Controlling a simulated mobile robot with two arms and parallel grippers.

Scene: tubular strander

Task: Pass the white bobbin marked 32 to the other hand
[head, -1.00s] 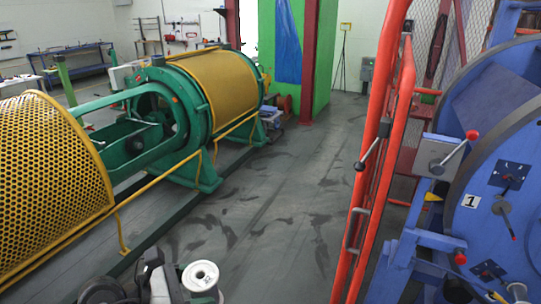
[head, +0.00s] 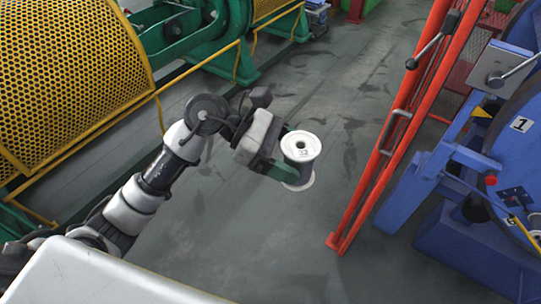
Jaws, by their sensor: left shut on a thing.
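The white bobbin marked 32 (head: 302,148) is held upright in the middle of the head view, above the floor. Its top flange shows the number, and its lower white flange shows below a dark wound middle. My left gripper (head: 284,160) reaches in from the left and is shut on the bobbin's middle, between the two flanges. Part of the far finger is hidden behind the bobbin. My right gripper is not in view.
A red rail frame (head: 385,150) stands on the floor right of the bobbin. Beyond it is a blue machine (head: 430,187). A yellow perforated guard (head: 70,70) and green machine stand at left. Grey floor (head: 300,240) lies open between them.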

